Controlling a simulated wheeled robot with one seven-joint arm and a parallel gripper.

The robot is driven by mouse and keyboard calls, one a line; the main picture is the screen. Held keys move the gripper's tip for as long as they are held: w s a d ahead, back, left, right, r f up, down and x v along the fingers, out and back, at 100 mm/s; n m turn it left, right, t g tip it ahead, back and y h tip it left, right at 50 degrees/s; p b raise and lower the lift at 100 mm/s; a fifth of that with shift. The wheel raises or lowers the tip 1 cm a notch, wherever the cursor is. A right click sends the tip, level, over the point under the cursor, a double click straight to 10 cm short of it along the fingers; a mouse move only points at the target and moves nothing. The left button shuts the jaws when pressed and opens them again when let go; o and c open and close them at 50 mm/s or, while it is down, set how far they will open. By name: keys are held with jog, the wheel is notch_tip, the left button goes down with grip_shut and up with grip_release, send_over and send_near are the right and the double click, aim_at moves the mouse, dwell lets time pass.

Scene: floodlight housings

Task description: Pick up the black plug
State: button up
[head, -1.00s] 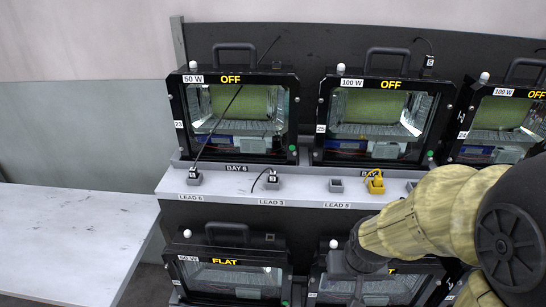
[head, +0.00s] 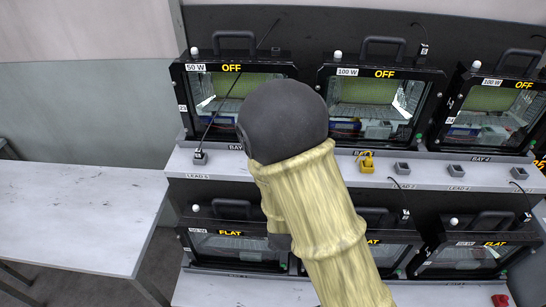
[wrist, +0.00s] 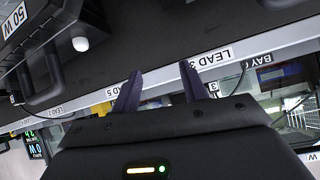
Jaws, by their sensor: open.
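My gripper (wrist: 159,84) is open and empty in the wrist view, its two dark fingers pointing at the shelf edge between the LEAD 5 and LEAD 3 labels. A small dark plug marked 3 (wrist: 213,88) shows just right of the right finger, partly hidden by it and by my gripper's body. A thin black cable (wrist: 237,82) shows beside it. In the head view my arm hides the gripper and the LEAD 3 spot. I cannot tell which dark plug the task names.
A yellow plug-like piece (head: 366,162) sits on the shelf (head: 220,172), with grey holders (head: 402,168) to its right. Floodlights (head: 385,100) with black handles stand behind and below the shelf. A bare white table (head: 75,215) is at left. A red object (head: 500,300) is at lower right.

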jog(key=s+a+r+n+t, duration=0.1)
jog(key=a+r+n+t, duration=0.1)
jog(key=a+t, duration=0.4)
jog(key=shift+s+r+t+y, duration=0.25)
jog(key=shift+r+t+y, duration=0.2)
jog(key=shift+r, duration=0.3)
jog(key=shift+w, duration=0.1)
jog(key=w+b, duration=0.2)
jog(key=w, duration=1)
jog(key=shift+d, duration=0.2)
